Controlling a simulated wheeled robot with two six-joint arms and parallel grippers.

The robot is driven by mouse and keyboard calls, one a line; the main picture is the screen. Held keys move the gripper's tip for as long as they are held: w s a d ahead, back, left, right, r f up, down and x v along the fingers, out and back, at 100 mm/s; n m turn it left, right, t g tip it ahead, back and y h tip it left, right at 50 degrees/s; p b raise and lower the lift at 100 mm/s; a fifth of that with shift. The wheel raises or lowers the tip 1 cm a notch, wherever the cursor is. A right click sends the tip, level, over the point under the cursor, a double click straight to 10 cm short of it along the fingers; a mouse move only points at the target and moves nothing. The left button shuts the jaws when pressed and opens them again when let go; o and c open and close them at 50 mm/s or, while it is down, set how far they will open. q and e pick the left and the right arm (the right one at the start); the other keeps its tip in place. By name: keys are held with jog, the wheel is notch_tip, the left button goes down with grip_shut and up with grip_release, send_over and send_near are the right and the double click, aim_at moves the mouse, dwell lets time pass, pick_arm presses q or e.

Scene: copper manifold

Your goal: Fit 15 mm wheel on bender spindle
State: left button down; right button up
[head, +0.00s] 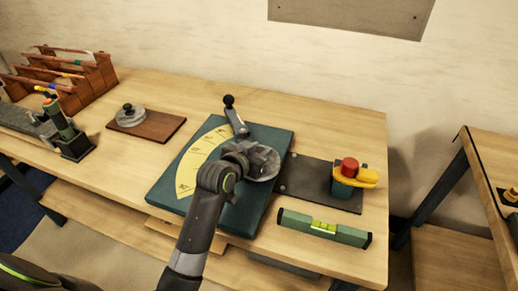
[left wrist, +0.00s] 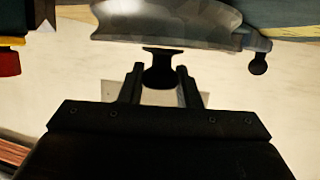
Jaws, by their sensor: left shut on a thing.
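The bender is a teal block (head: 236,207) with a yellow angle scale (head: 202,155) and a lever (head: 236,120) with a black ball end. My left gripper (head: 248,159) is over the block's right part, shut on the black knob of a round grey wheel (head: 266,170). In the left wrist view the gripper's fingers (left wrist: 159,72) stand either side of the dark knob (left wrist: 160,68), with the grey wheel (left wrist: 165,20) beyond. The spindle is hidden, and I cannot tell whether the wheel sits on it or above it. My right gripper is not in view.
A second grey wheel with a black knob (head: 129,113) rests on a brown board (head: 158,127). A red button on a yellow-and-teal unit (head: 348,169) and a green spirit level (head: 324,226) lie to the right. A wooden rack (head: 64,82) stands back left.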

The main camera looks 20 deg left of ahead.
pick_arm(q)
jog(key=shift+r, duration=0.1)
jog(key=c, duration=1)
grip_release()
jog(key=shift+o, duration=0.2)
jog(key=v, duration=1.7)
jog(key=shift+s, duration=0.25)
